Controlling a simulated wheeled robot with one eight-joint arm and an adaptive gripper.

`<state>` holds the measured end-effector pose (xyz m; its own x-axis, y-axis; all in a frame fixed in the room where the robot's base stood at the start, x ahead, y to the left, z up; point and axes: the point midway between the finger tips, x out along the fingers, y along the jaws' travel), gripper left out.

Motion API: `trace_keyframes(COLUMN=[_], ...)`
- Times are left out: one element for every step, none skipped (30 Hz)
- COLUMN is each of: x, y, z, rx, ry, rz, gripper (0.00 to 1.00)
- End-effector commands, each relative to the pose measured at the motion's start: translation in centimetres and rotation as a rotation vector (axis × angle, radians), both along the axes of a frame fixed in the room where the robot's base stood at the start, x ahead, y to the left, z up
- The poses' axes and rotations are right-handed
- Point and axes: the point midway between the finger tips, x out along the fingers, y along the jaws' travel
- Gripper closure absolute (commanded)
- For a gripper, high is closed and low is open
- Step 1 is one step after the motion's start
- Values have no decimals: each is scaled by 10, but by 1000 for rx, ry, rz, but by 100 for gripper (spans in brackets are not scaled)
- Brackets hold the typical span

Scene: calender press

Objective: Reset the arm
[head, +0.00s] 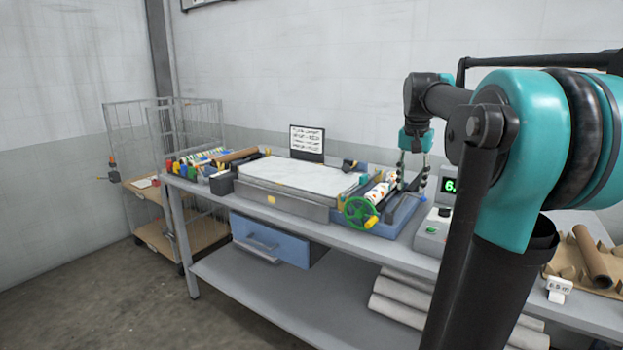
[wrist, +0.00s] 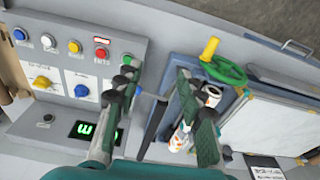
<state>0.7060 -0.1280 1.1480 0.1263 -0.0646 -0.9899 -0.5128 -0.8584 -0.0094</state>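My gripper (head: 412,178) hangs from my teal and black arm, above the right end of the blue calender press on the bench. In the wrist view my gripper (wrist: 152,97) shows two dark green fingers spread apart, with nothing between them. The press (head: 397,215) has a green handwheel (head: 361,212) with a yellow knob, and a white roller with orange patches (head: 377,193). In the wrist view the roller (wrist: 208,97) lies partly hidden behind the right finger. Whether a finger touches the press cannot be told.
A flat white-topped bed (head: 300,178) lies left of the press. A wire cage cart (head: 165,215) stands far left. The floor in front is clear.

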Motion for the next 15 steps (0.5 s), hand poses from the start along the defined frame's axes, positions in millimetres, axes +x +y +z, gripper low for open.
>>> trace_keyframes(x=[-2, -3, -5, -7, -9, -12, -14, -17, -21, -24, -28, -34, -40, -46, -56], y=[3, 4, 6, 8, 10, 12, 14, 16, 19, 22, 25, 29, 32, 36, 41], z=[-8, -13, -20, -25, -32, -40, -47, -54, -64, -72, -81, -94, -105, -117, -135], rx=[-1, -1, -2, -3, -3, -5, -6, -7, -8, -9, -11, -12, -14, -16, -19], ry=[-4, -6, -11, -15, -19, -24, -29, -33, -40, -45, -51, -60, -66, -73, -86], rz=[12, 19, 32, 40, 49, 63, 75, 85, 101, 115, 129, 150, 168, 186, 214], gripper=[61, 61, 61, 61, 61, 61, 61, 61, 61, 61, 61, 61, 61, 61, 61])
